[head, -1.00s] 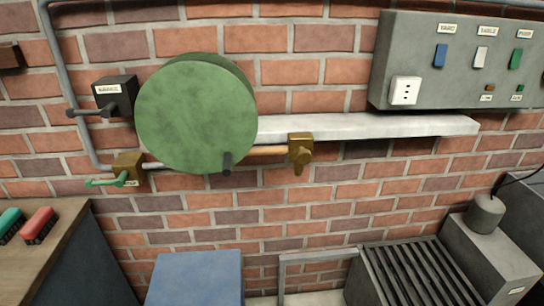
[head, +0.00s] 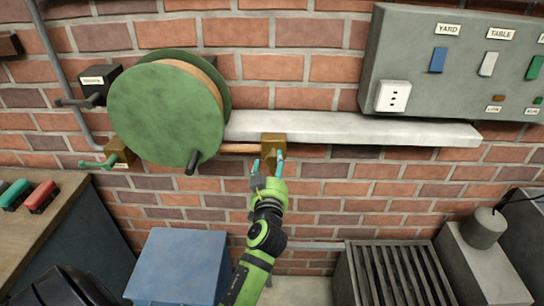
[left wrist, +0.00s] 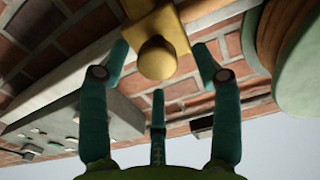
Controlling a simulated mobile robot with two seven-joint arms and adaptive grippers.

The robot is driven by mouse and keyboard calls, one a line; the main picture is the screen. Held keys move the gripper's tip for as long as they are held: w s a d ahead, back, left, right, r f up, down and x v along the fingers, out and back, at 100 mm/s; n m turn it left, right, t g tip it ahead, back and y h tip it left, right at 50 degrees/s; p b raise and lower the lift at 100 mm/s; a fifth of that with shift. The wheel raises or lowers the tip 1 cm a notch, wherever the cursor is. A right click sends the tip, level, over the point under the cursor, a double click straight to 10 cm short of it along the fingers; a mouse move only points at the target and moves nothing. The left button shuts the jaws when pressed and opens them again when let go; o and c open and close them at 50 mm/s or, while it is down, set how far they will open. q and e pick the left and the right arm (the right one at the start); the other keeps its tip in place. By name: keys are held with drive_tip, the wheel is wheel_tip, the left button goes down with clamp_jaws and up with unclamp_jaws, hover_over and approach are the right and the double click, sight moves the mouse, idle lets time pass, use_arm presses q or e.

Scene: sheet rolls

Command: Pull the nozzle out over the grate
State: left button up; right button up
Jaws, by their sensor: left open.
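The brass nozzle (head: 273,141) sits at the end of the orange-brown hose (head: 238,148) that comes off the green reel (head: 165,115) on the wall. It is just under the white shelf. In the left wrist view the nozzle's rounded knob (left wrist: 157,58) is close ahead, between the fingers. My left gripper (head: 268,161) is open, its teal fingers to either side of the nozzle's lower part. I cannot tell whether they touch it. The slatted grate (head: 393,275) is low on the right. My right gripper is not in view.
A white shelf (head: 350,129) runs above the nozzle. A grey switch panel (head: 465,75) is at upper right. A blue box (head: 178,265) stands below the reel. A bench (head: 45,225) with brushes (head: 42,197) is at left. A grey block (head: 480,260) adjoins the grate's right.

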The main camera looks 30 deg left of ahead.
sight(273, 163)
use_arm(q)
drive_tip(key=shift+p+x, duration=0.3)
drive_tip(key=shift+x, duration=1.25)
drive_tip(key=shift+w+d, duration=0.1)
drive_tip(key=shift+d, duration=0.1)
clamp_jaws()
drive_tip(key=shift+f, duration=0.1)
